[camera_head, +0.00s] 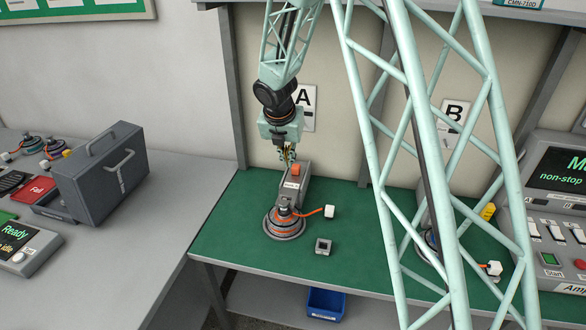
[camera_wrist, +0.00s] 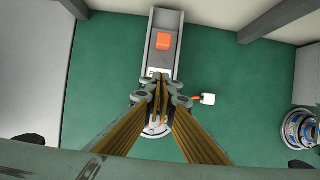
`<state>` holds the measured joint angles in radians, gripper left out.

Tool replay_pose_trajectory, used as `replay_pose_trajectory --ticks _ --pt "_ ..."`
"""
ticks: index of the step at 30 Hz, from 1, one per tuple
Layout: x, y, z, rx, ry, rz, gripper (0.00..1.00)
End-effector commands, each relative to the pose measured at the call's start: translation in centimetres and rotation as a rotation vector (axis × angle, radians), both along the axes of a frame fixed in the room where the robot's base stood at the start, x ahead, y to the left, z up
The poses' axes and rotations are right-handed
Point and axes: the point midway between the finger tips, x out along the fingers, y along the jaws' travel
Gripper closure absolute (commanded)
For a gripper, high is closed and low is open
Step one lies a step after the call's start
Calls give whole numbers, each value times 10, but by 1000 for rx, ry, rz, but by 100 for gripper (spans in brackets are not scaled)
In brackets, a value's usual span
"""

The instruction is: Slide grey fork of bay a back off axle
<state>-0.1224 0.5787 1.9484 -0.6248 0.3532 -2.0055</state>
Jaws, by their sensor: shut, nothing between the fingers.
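In the head view, the grey fork (camera_head: 293,186) of bay A stands on the green bench, with an orange block (camera_head: 296,169) on its far part. Its near end meets the hub motor (camera_head: 284,222), a round grey disc with orange rings. An orange cable runs from the motor to a white plug (camera_head: 330,211). My gripper (camera_head: 287,158) is shut and empty, just above the fork's far part. In the wrist view, the gripper (camera_wrist: 160,82) covers the fork's near end and most of the motor, so the axle is hidden. The fork (camera_wrist: 164,52) extends away beyond the fingertips.
A small grey square part (camera_head: 323,245) lies right of the motor. Bay B on the right holds another motor, partly behind my pale green lattice column. A grey case (camera_head: 100,172) stands on the left table. A blue bin (camera_head: 325,304) is below the bench. Green bench surface is clear left of the motor.

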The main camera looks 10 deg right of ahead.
Motion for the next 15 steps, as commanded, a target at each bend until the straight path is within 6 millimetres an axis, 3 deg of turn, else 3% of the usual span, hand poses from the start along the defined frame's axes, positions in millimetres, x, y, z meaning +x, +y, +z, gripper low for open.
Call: replay_pose_trajectory --ticks 8,15 --pt "3 -1 -9 1 1 -1 100" --pt "10 -5 -29 0 1 -1 100"
